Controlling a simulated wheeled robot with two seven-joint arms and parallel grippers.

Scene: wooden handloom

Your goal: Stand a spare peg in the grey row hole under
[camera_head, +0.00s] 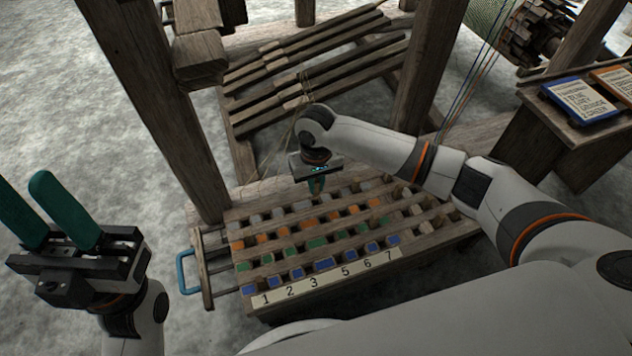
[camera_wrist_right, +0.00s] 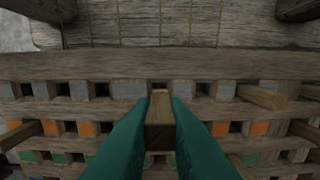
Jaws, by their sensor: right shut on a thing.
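The slatted wooden peg board (camera_head: 290,296) stands low in the middle of the head view, with rows of grey, orange, green and blue squares beside dark holes. The grey row (camera_wrist_right: 124,91) is the farthest row, along the back slat. My right gripper (camera_head: 316,186) is over the board's back part. In the right wrist view its green fingers (camera_wrist_right: 160,104) are shut on a wooden peg (camera_wrist_right: 160,134), near a dark hole of the grey row; I cannot tell whether the peg's end is in it. My left gripper (camera_head: 26,196) is open and empty at the left, away from the board.
A number strip (camera_head: 325,281) runs along the board's front. Other pegs (camera_wrist_right: 262,97) stand in the board. A tray with a blue handle (camera_head: 183,272) sticks out at the left. Wooden posts (camera_head: 160,110) and slanted bars (camera_head: 300,75) stand behind. A card stand (camera_head: 570,130) is at the right.

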